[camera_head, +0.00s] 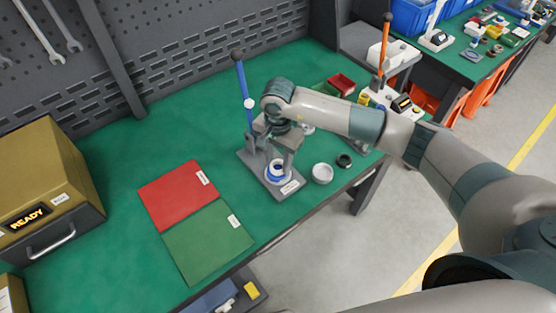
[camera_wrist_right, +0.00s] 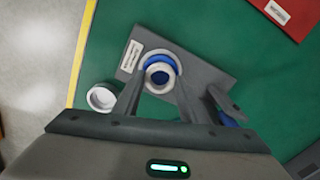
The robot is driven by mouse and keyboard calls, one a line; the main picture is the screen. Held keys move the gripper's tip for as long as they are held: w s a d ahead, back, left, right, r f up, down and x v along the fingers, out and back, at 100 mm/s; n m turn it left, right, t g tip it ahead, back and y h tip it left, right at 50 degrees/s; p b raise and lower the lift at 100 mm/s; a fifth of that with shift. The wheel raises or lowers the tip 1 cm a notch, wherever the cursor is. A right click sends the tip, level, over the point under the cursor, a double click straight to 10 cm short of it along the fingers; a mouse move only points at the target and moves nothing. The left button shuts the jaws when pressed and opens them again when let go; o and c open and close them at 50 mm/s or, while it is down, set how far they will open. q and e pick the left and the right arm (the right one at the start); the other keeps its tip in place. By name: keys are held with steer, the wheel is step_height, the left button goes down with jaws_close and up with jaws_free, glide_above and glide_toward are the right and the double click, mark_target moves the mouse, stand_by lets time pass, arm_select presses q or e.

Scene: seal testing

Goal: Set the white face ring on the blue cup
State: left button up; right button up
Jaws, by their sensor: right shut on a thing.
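The blue cup (camera_wrist_right: 158,60) sits on the grey plate of a small hand press; its blue rim shows around a white ring. The white face ring (camera_wrist_right: 160,77) is between the fingertips of my right gripper (camera_wrist_right: 160,86), which is shut on it. The ring lies over the cup in the wrist view; whether it touches the cup I cannot tell. In the head view the blue-and-white cup (camera_head: 276,174) shows just below my right gripper, and the fingers are partly hidden. My left gripper is not in view.
The press's blue lever (camera_head: 243,85) stands up beside my right wrist. A white round part (camera_head: 322,173) and a black ring (camera_head: 344,160) lie right of the press. A red mat (camera_head: 175,193) and a green mat (camera_head: 208,243) lie left, near a yellow box (camera_head: 45,190).

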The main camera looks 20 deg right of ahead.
mark_target(278, 165)
steer(key=shift+f+b, duration=0.2)
steer(key=shift+b, duration=0.1)
steer(key=o, duration=0.9)
steer(key=shift+r, duration=0.1)
steer(key=shift+r+p, duration=1)
steer(key=shift+r, duration=2.4)
